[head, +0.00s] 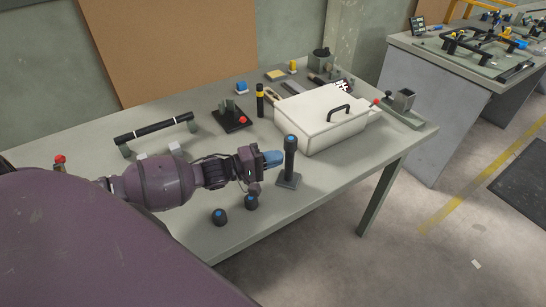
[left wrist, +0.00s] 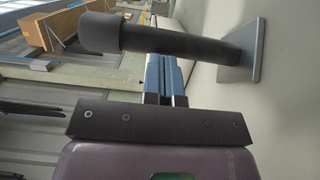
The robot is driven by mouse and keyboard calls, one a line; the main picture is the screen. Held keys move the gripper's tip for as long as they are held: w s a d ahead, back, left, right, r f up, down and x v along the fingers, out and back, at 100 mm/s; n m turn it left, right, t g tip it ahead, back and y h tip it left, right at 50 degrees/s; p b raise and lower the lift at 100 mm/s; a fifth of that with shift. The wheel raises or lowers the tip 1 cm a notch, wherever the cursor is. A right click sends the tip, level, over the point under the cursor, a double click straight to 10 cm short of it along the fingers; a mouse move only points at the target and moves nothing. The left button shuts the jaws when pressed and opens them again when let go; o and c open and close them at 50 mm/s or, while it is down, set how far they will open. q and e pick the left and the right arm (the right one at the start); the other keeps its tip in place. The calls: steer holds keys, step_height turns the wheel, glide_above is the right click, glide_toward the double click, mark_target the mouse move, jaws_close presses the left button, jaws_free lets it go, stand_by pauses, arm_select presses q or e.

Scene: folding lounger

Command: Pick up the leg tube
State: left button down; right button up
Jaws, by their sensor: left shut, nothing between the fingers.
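A dark upright tube (head: 290,160) with a wider blue-topped head stands on a square base plate near the table's front edge; it looks like the leg tube. In the left wrist view the tube (left wrist: 185,40) lies across the picture, its base plate (left wrist: 241,50) at the right. My left gripper (head: 273,158), with blue fingers, points at the tube's upper part from the left. Its fingers (left wrist: 165,72) are shut and empty, with their tips close to the tube; I cannot tell whether they touch. My right gripper is not in view.
A white lidded box (head: 312,125) stands close behind the tube. A black bar on a stand (head: 155,130) is at the left. Two dark knobs with blue dots (head: 220,216) (head: 251,201) sit below my gripper. A black stand (head: 233,119) is behind.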

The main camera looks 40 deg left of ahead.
arm_select(q)
steer(key=d+p, duration=0.1)
steer(key=d, duration=0.2)
steer(key=w+d+p, duration=0.1)
steer(key=d, duration=0.2)
steer(key=d+p, duration=0.1)
steer(key=d, duration=0.2)
steer(key=shift+w+d+r, duration=0.1)
steer(key=shift+w+d, duration=0.1)
steer(key=shift+w, duration=0.1)
steer(key=shift+d, duration=0.35)
steer(key=shift+a, duration=0.15)
